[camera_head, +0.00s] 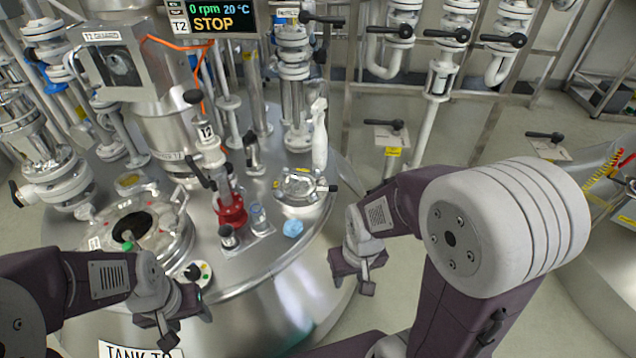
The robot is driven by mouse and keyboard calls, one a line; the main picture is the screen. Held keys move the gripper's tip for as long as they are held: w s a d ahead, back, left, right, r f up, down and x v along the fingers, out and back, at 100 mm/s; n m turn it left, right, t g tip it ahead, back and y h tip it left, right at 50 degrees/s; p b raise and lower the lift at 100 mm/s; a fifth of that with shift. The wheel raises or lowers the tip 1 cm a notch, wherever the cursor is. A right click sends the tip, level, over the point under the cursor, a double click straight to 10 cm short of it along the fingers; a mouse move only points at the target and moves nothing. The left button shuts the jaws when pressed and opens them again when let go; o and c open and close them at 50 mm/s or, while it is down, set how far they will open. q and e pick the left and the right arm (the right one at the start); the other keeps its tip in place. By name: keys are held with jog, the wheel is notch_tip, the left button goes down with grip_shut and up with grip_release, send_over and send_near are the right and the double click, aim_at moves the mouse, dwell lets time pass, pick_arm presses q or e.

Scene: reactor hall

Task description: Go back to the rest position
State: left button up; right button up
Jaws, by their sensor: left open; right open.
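My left gripper (184,326) is open and empty at the lower left, in front of the tank's near side. My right gripper (354,276) is open and empty right of the tank's edge, with its arm coming in from the right. Neither gripper touches anything that I can see. The steel reactor tank (270,285) fills the left and middle of the head view. Its label at the bottom is partly cut off.
Pipes with black-handled valves (448,37) stand behind. Floor (400,260) shows between this tank and another at right.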

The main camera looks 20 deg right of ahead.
notch_tip(320, 180, up, 41)
jog(key=p, duration=3.9)
jog(key=shift+p, duration=0.3)
